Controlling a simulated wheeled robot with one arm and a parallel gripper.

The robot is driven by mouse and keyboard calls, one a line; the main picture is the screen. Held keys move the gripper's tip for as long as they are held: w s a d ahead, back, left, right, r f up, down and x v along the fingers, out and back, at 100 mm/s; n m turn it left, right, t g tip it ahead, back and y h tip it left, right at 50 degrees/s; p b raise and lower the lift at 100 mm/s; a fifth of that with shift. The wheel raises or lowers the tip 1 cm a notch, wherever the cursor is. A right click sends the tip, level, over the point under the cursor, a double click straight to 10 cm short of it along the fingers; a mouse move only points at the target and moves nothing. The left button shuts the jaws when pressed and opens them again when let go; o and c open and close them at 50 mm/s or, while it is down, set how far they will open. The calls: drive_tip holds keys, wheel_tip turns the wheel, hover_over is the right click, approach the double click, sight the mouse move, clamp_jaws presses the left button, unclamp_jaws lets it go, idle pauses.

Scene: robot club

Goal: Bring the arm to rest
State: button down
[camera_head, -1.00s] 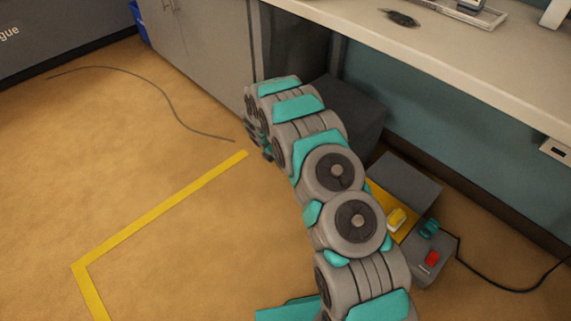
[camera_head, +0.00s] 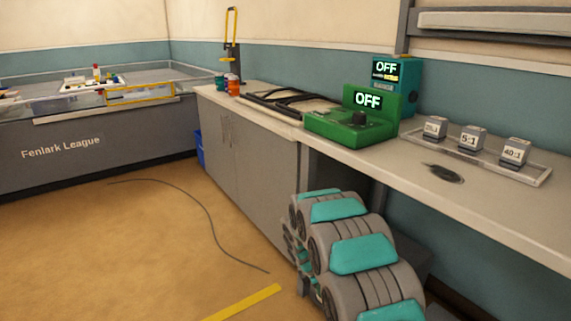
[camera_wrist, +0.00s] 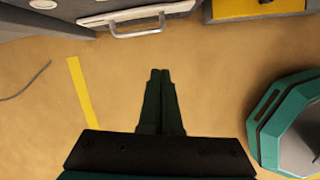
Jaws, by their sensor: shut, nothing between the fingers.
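My arm shows in the head view as grey and teal links at the lower right, in front of the workbench. My gripper (camera_wrist: 160,76) shows in the wrist view as two dark fingers close together, shut and empty, above the tan floor. The gripper's fingers cannot be made out in the head view. A teal and grey part of my own body is at the right edge of the wrist view.
A workbench (camera_head: 478,190) runs along the wall, with a green device (camera_head: 345,130) reading OFF and several labelled blocks (camera_head: 472,138) in a tray. A cable (camera_head: 205,207) and a yellow tape line (camera_head: 245,302) lie on the floor. A silver handle (camera_wrist: 135,21) is ahead of the fingers. Open floor lies left.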

drive_tip(key=s+d+r+m+g, duration=0.1)
drive_tip(key=s+d+r+m, duration=0.2)
drive_tip(key=s+r+m, duration=0.5)
drive_tip(key=s+d+r+m+g, duration=0.1)
drive_tip(key=s+d+r+m, duration=0.25)
drive_tip(key=s+r, duration=0.85)
drive_tip(key=s+a+r+m+y, duration=0.1)
drive_tip(key=s+m, duration=0.4)
drive_tip(key=s, duration=0.8)
drive_tip(key=s+a+r+m+g+y, duration=0.1)
drive_tip(key=s+r+m, duration=0.3)
drive_tip(key=s, duration=0.9)
drive_tip(key=shift+a+m+y, duration=0.3)
drive_tip(key=shift+m+y, duration=0.1)
drive_tip(key=shift+m, duration=0.35)
